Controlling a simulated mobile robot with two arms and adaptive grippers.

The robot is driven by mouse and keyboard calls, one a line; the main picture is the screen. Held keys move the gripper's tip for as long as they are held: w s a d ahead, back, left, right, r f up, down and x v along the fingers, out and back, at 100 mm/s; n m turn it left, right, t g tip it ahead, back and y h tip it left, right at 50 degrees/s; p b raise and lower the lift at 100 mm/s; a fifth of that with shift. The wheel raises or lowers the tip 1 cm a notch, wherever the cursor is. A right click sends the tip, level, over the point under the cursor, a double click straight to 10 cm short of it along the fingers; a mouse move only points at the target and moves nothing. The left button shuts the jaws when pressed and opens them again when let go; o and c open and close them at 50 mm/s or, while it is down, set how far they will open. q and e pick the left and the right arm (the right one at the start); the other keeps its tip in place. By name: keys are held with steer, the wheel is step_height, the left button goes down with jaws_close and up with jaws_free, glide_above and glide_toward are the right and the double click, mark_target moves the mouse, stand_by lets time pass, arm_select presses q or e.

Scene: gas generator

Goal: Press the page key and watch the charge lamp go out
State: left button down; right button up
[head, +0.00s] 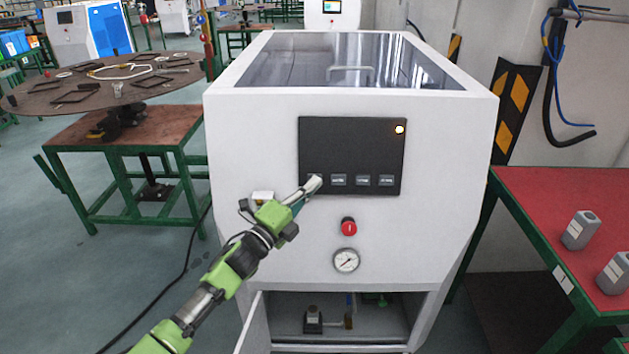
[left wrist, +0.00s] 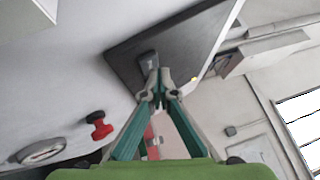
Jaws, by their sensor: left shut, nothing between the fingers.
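The black control panel (head: 351,150) is on the front of the white generator cabinet (head: 255,130). The charge lamp (head: 399,129) at its upper right glows yellow-white; it also shows lit in the left wrist view (left wrist: 193,79). Three grey keys show along the panel's lower edge: left (head: 339,180), middle (head: 362,180) and right (head: 386,180). Their labels are too small to read, so I cannot tell which is the page key. My left gripper (head: 313,184) is shut and empty at the panel's lower left corner, by a grey key (left wrist: 148,60). I cannot tell whether it touches it.
Below the panel are a red knob (head: 348,227) and a round gauge (head: 346,261). The cabinet's lower compartment (head: 375,318) is open, its door swung out at the left. A red-topped table (head: 540,200) stands at right, a round brown table (head: 110,85) at left.

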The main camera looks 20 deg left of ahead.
arm_select(q)
steer(key=shift+w+a+f+b, duration=0.1)
steer(key=shift+w+a+b, duration=0.05)
steer(key=shift+w+b, duration=0.2)
stand_by(0.3)
steer(key=shift+w, duration=0.1)
stand_by(0.3)
steer(key=shift+s+d+r+p, duration=0.1)
steer(key=shift+s+p, duration=0.2)
steer(key=shift+s, duration=0.15)
steer(key=shift+s+d+r+p, duration=0.1)
steer(key=shift+s+p, duration=0.15)
steer(key=shift+s, duration=0.15)
steer(key=s+p, duration=0.1)
steer(key=s+d+r+p, duration=0.1)
steer(key=s, duration=0.1)
steer(key=s+p, duration=0.1)
steer(key=shift+s+d+r, duration=0.2)
steer(key=shift+s, duration=0.1)
